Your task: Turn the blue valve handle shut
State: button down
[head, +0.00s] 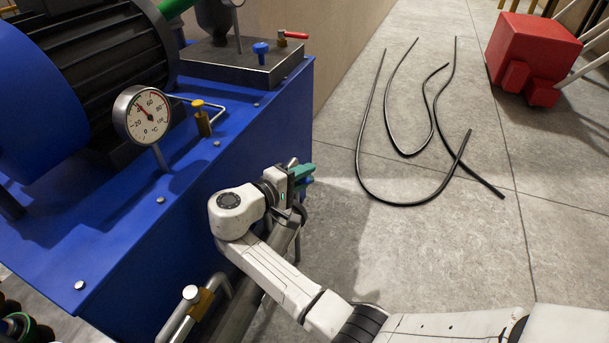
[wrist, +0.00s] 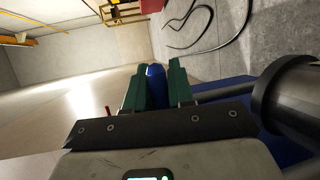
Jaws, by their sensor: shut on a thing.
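My gripper (head: 304,172) is at the right side of the blue machine housing, with its green fingers pointing right. In the wrist view the two green fingers (wrist: 156,68) are closed on a blue handle (wrist: 155,86), one finger on each side of it. In the head view only a small bit of the blue handle (head: 309,181) shows below the fingers. The valve body under the handle is mostly hidden by my gripper and wrist.
The blue housing (head: 130,235) fills the left, with a dial gauge (head: 148,113) and a yellow-topped valve (head: 201,115) on top. A dark pipe (wrist: 295,95) is close on the right in the wrist view. Black hoses (head: 410,195) and a red block (head: 535,50) lie on open floor.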

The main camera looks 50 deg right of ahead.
jog(key=shift+f, duration=0.1)
jog(key=c, duration=1.4)
grip_release()
jog(key=shift+o, duration=0.2)
